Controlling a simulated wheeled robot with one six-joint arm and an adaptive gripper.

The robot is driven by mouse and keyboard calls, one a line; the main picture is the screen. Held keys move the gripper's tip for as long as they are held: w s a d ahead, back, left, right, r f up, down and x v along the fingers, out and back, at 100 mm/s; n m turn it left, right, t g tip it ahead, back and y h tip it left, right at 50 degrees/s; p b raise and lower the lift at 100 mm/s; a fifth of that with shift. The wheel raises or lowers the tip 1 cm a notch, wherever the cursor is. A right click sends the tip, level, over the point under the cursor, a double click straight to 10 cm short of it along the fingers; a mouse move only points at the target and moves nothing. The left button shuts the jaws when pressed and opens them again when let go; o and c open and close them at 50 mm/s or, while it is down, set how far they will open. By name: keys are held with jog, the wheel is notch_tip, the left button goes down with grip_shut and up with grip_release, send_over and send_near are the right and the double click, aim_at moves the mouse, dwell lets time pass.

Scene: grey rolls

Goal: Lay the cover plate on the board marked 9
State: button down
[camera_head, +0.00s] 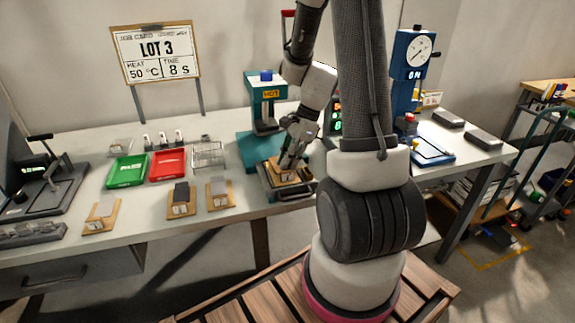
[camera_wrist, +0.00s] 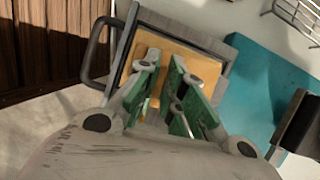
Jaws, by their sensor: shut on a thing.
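My gripper (camera_head: 287,163) is shut over the sliding tray of the teal press, its green-padded fingers (camera_wrist: 172,88) pointing down. A wooden board (camera_wrist: 185,50) lies in that tray, under and around the fingers; it also shows in the head view (camera_head: 283,177). What the fingers grip is mostly hidden, and I cannot tell if it is part of the board. Three more wooden boards with blocks and white labels stand along the front of the bench: left (camera_head: 102,215), middle (camera_head: 182,199) and right (camera_head: 219,194). Their numbers are too small to read. I cannot single out the cover plate.
The teal press (camera_head: 264,105) marked HOT rises behind my gripper. The tray's dark handle (camera_wrist: 97,50) sticks out. Green (camera_head: 127,171) and red (camera_head: 167,165) trays and a wire rack (camera_head: 208,154) stand behind the boards. A blue gauge press (camera_head: 408,80) stands right. The bench front edge is close.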

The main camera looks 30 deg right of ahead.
notch_tip(320, 180, up, 8)
jog(key=shift+r, duration=0.1)
jog(key=shift+m, duration=0.4)
jog(key=shift+s+d+f+x, duration=0.1)
jog(key=shift+d+x, duration=0.15)
jog(key=shift+x, duration=1)
jog(key=shift+s+d+f+x, duration=0.1)
jog(key=shift+d+x, duration=0.15)
jog(key=shift+x, duration=1.05)
jog(key=shift+s+d+f+x, duration=0.15)
jog(key=shift+d+x, duration=0.1)
jog(key=shift+x, duration=1)
jog(key=shift+f, duration=0.25)
jog(key=shift+f, duration=0.2)
jog(key=shift+r, duration=0.3)
dwell(2.2)
